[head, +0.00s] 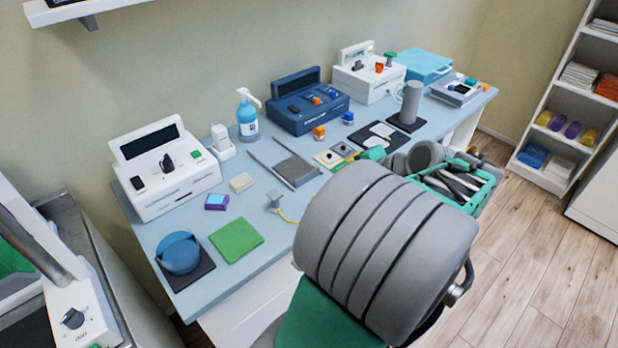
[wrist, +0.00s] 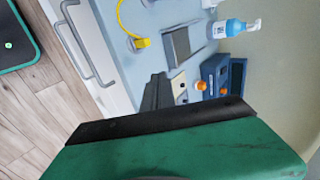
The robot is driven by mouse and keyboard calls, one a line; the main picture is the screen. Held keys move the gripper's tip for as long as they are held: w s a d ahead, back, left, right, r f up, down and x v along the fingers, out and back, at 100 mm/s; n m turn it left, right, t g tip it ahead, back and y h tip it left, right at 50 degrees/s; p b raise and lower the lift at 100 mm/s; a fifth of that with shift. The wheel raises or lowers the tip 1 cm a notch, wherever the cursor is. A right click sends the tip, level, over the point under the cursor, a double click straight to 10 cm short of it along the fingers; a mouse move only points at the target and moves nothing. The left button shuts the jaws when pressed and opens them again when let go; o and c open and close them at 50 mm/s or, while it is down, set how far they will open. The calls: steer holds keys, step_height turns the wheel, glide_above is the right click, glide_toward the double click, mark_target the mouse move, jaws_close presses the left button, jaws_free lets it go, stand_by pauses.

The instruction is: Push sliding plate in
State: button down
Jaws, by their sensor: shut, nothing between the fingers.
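The sliding plate (head: 292,171) is a flat grey square on the blue-grey table. It lies between two thin dark rails, at their end nearer the table's front edge, and the rails run on bare behind it towards the wall. It also shows in the wrist view (wrist: 180,46). My gripper (wrist: 156,90) shows in the wrist view as dark fingers, shut and empty, apart from the plate. In the head view my large grey arm covers the table's front, and I cannot make out the fingertips.
A soap bottle (head: 247,118) stands behind.

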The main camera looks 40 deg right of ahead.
glide_toward(308, 177)
steer(key=f, duration=0.4)
steer(key=shift+w+a+f, duration=0.2)
steer(key=shift+w, duration=0.2)
steer(key=w, duration=0.2)
steer(key=shift+w+r, duration=0.1)
steer(key=shift+w, duration=0.2)
steer(key=shift+w+d, duration=0.1)
steer(key=shift+w, duration=0.35)
